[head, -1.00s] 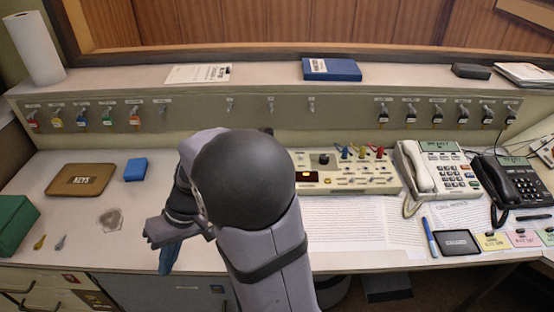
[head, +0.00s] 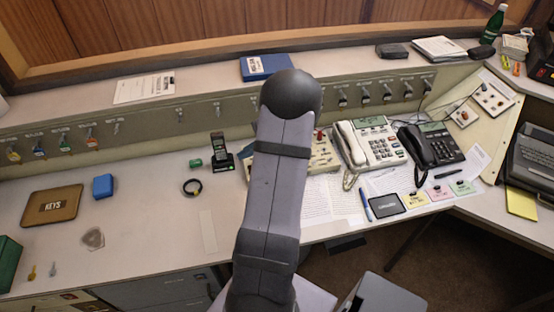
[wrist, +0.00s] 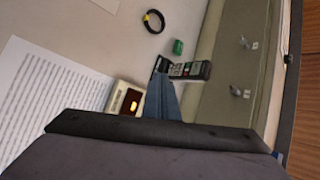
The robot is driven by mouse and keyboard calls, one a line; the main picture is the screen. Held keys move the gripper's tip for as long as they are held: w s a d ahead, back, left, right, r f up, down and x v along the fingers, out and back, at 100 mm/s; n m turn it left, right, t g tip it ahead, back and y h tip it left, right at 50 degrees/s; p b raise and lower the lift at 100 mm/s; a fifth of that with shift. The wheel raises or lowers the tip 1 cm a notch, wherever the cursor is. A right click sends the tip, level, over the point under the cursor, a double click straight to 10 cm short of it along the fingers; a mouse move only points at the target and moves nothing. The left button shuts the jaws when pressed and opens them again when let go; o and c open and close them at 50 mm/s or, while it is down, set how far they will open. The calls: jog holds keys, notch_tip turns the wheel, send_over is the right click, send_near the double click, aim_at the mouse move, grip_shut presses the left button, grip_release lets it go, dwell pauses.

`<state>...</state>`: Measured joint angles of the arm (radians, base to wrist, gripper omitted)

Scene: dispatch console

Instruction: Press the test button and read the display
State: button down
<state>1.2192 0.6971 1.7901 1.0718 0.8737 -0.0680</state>
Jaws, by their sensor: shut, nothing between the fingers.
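The cream console panel (head: 326,153) stands on the desk, mostly hidden behind my arm in the head view. Its left end also shows in the wrist view (wrist: 118,94), with a small lit amber display (wrist: 133,107). The display is too small to read. I cannot pick out the test button; much of the panel is hidden. My gripper (wrist: 162,82) is shut and empty, its blue fingers pointing up the wrist picture beside the panel's end. I cannot tell whether they touch it. In the head view my arm hides the gripper.
A black handset in its cradle (head: 221,155) stands left of my arm, near a green cylinder (head: 196,163) and a black ring (head: 192,188). A white phone (head: 368,145) and a black phone (head: 430,148) are to the right. Printed sheets (head: 325,200) lie in front.

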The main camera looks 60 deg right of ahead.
jog(key=s+d+r+m+h+p, duration=0.1)
jog(key=s+d+m+h+p, duration=0.1)
jog(key=s+d+m, duration=0.3)
jog(key=s+d, duration=0.2)
jog(key=d, duration=0.1)
jog(key=shift+s+d+r+t+p, duration=0.2)
jog(key=shift+s+r+t+p, duration=0.1)
jog(key=shift+s+t+p, duration=0.1)
jog(key=shift+f, duration=0.1)
notch_tip(320, 180, down, 7)
jog(key=b, duration=0.4)
jog(key=shift+f+b, duration=0.1)
jog(key=shift+b, duration=0.3)
jog(key=shift+f+b, duration=0.7)
jog(key=shift+f, duration=0.05)
dwell(1.0)
jog(key=shift+f+b, duration=0.4)
jog(key=shift+b, duration=0.1)
